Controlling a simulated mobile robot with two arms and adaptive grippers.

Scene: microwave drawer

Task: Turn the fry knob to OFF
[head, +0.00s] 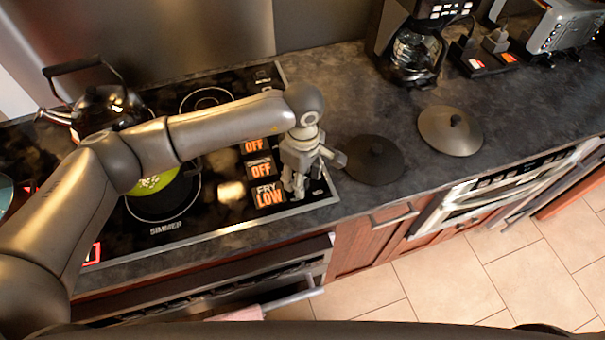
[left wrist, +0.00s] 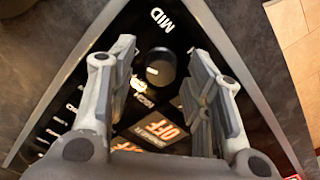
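The stovetop's fry display (head: 268,194) reads FRY LOW in orange, and two displays above it read OFF. My left gripper (head: 292,190) reaches down over the stove's right edge, beside the displays. In the left wrist view a round black knob (left wrist: 161,68) with a small white mark shows between the two spread fingers of my left gripper (left wrist: 160,70). The word MID (left wrist: 158,18) is printed by it. The fingers stand apart on both sides, with gaps to the knob. In the head view the gripper hides the knob. My right gripper is not in view.
A black kettle (head: 104,108) and a pot with green contents (head: 160,200) stand on the stove, partly behind my arm. A coffee maker (head: 412,50) stands farther back. A towel (head: 236,314) hangs below.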

